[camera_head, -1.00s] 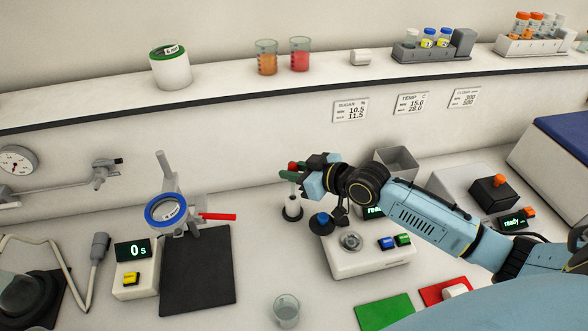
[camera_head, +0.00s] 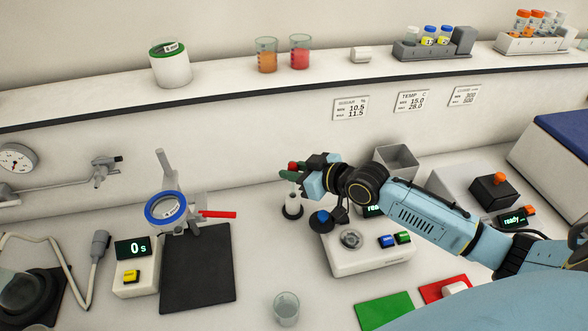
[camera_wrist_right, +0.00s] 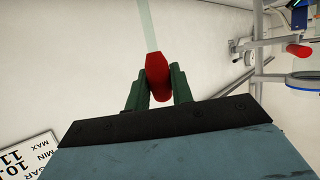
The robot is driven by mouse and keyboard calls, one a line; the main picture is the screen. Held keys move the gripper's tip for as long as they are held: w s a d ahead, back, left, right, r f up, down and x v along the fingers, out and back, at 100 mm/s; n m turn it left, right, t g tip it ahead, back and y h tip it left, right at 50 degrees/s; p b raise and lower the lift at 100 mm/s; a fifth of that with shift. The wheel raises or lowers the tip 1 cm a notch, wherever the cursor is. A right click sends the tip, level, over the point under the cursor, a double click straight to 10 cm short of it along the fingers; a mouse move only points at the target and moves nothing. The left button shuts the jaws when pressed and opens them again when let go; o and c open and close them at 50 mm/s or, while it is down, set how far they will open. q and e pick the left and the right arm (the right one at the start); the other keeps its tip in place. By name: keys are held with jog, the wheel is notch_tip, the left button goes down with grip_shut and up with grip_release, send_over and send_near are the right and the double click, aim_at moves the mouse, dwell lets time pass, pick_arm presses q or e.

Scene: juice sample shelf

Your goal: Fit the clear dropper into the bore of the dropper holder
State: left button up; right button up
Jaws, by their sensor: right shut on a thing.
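The clear dropper has a red bulb (camera_head: 293,166) and a pale, see-through stem that points down in the head view. My right gripper (camera_head: 290,173) is shut on the red bulb. In the right wrist view the bulb (camera_wrist_right: 157,76) sits between the green fingers, and the clear stem (camera_wrist_right: 148,25) runs on beyond it. The stem lines up over the holder in the head view. I cannot tell whether its tip is inside the bore. My left gripper is out of view.
A blue-knobbed object (camera_head: 321,220) stands close to the right of the holder, beside a white device (camera_head: 370,258) with buttons. A blue-ringed stand (camera_head: 166,211) with a red handle is to the left. An empty beaker (camera_head: 286,309) stands in front. The shelf edge runs behind.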

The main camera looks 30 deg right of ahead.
jog(key=shift+f+b, duration=1)
jog(key=shift+f, duration=0.55)
jog(key=o, duration=0.8)
jog(key=shift+c, duration=0.2)
jog(key=v, duration=1.3)
jog(key=shift+s+p, duration=0.15)
jog(key=shift+p, duration=0.15)
jog(key=shift+r, duration=0.1)
